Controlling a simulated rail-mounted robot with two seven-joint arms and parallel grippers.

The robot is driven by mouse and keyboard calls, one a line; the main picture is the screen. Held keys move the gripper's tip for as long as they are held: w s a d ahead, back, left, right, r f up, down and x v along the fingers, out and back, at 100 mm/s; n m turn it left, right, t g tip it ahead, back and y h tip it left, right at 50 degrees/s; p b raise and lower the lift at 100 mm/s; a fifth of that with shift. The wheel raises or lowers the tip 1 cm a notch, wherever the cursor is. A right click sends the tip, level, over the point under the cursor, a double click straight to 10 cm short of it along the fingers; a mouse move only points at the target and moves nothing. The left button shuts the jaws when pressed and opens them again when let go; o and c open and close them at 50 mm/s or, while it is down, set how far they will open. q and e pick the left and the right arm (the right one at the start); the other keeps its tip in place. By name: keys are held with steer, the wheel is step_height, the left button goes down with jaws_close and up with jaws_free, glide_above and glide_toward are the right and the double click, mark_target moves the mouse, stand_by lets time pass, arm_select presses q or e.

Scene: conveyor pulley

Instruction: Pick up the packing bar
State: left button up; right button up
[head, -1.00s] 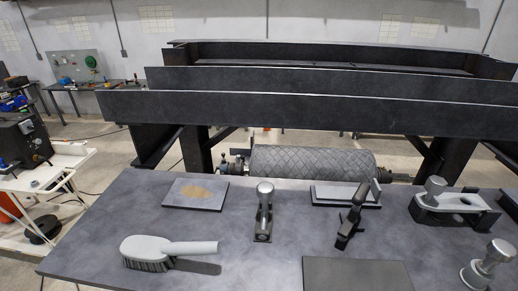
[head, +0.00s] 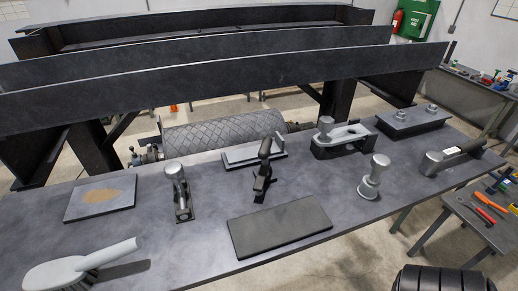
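I cannot tell for sure which thing is the packing bar. On the grey workbench (head: 160,228) a flat dark rectangular plate (head: 280,228) lies at the front middle. At the right end lies a long dark piece with a grey cylindrical end (head: 437,162). Behind it is a dark block with two knobs on top (head: 410,119). A small upright black clamp-like tool (head: 263,172) stands near a thin plate with a raised end (head: 252,153). Neither of my grippers shows in the head view.
A brush (head: 75,268), a plate with a tan patch (head: 100,198) and several metal tools stand on the bench. Dark beams and a diamond-patterned roller (head: 225,131) lie behind it. A side table with hand tools (head: 485,215) and a black ribbed object (head: 440,281) are at right.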

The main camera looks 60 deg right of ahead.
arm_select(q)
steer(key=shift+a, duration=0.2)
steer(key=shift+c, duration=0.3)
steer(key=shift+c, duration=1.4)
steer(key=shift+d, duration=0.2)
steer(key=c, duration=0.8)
